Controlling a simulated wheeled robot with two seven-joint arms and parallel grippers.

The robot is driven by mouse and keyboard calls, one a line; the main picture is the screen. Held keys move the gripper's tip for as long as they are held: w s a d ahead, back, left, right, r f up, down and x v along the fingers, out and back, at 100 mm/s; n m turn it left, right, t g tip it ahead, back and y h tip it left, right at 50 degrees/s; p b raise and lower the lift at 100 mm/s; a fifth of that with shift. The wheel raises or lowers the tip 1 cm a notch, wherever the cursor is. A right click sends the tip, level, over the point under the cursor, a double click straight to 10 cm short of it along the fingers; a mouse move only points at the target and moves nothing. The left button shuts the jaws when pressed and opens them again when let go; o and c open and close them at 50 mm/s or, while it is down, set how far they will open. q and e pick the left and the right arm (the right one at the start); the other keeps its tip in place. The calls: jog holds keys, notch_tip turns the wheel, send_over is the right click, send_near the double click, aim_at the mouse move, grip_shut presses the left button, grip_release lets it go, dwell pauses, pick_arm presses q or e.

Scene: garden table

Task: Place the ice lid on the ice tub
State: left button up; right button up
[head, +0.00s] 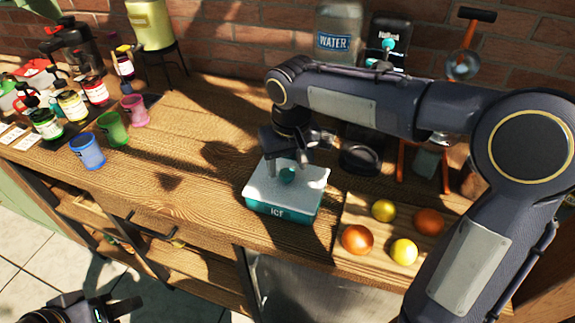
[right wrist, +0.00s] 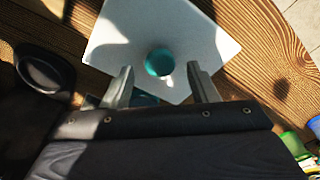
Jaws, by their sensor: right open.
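The ice tub (head: 280,213) is a teal box marked ICE on the wooden table in the head view. The ice lid (head: 261,186) is a white slab with a round teal knob (head: 287,175), and it lies over the top of the tub. The lid (right wrist: 195,40) also shows in the right wrist view, with its knob (right wrist: 159,62) just beyond the fingertips. My right gripper (head: 287,162) is above the lid, fingers pointing down around the knob. Its fingers (right wrist: 160,80) are apart with nothing between them. My left gripper (head: 120,308) is low at the bottom left, away from the table top.
A board with oranges (head: 357,239) and lemons (head: 403,251) lies right of the tub. A dark round dish (head: 360,160) is behind it. Coloured cups (head: 88,151) and bottles stand at the left. The table between cups and tub is clear.

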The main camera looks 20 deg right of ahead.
aim_at(290, 181)
notch_tip(290, 181, up, 11)
jog(key=s, duration=0.1)
jog(key=s+d+f+m+t+y, duration=0.15)
jog(key=s+d+f, duration=0.35)
jog(key=s+d, duration=0.5)
jog(key=s+f+t, duration=0.1)
jog(key=s+f, duration=0.1)
jog(key=s, duration=0.1)
jog(key=s+a+f+m+y, duration=0.1)
jog(key=s+f, duration=0.2)
jog(key=s, duration=0.1)
jog(key=s+a+f+t+y, duration=0.1)
jog(key=s+f, duration=0.2)
jog(key=shift+s+a+t+p, duration=0.25)
jog(key=shift+s+t+p, duration=0.1)
jog(key=shift+s+p, duration=0.05)
